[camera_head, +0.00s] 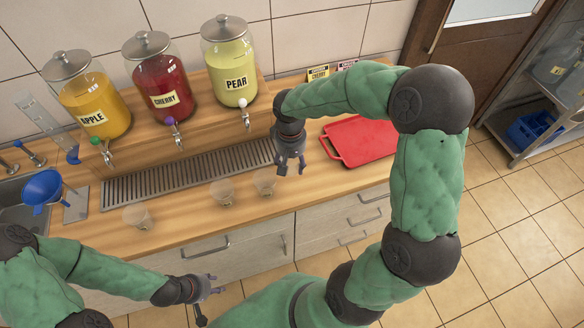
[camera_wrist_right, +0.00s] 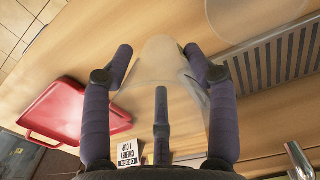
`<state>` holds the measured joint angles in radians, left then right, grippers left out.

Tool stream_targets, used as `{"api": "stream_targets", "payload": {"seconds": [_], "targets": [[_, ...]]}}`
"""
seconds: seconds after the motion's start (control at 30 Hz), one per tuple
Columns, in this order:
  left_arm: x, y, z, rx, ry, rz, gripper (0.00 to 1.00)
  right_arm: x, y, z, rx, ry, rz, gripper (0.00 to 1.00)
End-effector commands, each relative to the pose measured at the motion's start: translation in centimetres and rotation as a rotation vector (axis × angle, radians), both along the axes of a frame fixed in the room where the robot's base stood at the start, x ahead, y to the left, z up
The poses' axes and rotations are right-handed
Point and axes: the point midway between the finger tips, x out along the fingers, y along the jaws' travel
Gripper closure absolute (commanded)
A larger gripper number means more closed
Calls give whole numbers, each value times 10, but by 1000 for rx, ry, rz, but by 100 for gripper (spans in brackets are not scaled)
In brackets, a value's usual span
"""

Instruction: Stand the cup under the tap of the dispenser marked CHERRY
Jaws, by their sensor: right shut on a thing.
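The dispenser marked CHERRY (camera_head: 165,88) holds red liquid and stands between APPLE (camera_head: 93,105) and PEAR (camera_head: 232,65). Its tap (camera_head: 178,139) has a purple knob and overhangs the slotted drip tray (camera_head: 140,188). My right gripper (camera_head: 290,166) is right of the drip tray, above the counter. In the right wrist view its fingers (camera_wrist_right: 160,75) are shut on a clear cup (camera_wrist_right: 163,52), hard to make out in the head view. Other clear cups stand along the counter front: left (camera_head: 137,217), middle (camera_head: 222,192) and right (camera_head: 265,185). My left gripper (camera_head: 212,287) is open and empty, low before the cabinets.
A red tray (camera_head: 360,142) lies on the counter at right. Order cards (camera_head: 318,73) stand behind it; one reads CHERRY, 1 cup, in the wrist view (camera_wrist_right: 128,152). A blue funnel (camera_head: 42,187) and the sink are at left. The drip tray is clear.

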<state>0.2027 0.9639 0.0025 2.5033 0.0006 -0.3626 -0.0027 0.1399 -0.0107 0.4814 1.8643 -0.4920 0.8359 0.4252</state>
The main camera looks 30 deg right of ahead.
Motion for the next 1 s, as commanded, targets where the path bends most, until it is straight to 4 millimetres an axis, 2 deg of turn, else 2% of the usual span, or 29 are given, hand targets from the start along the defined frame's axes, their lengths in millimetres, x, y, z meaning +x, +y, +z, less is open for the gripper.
{"api": "stream_targets", "payload": {"seconds": [0.27,0.5,0.9,0.93,1.0], "targets": [[0,0,-4,0,0,0,60,9,-8,-15,-1,1,-1,54],[0,0,-13,0,0,0,60,10,-9,-47,0,2,1,54],[0,0,-16,0,0,0,60,10,-9,-50,0,-1,0,54],[0,0,-15,0,0,0,60,10,-9,-50,0,-1,0,37],[0,0,-15,0,0,0,60,10,-9,-49,0,-1,0,17]]}}
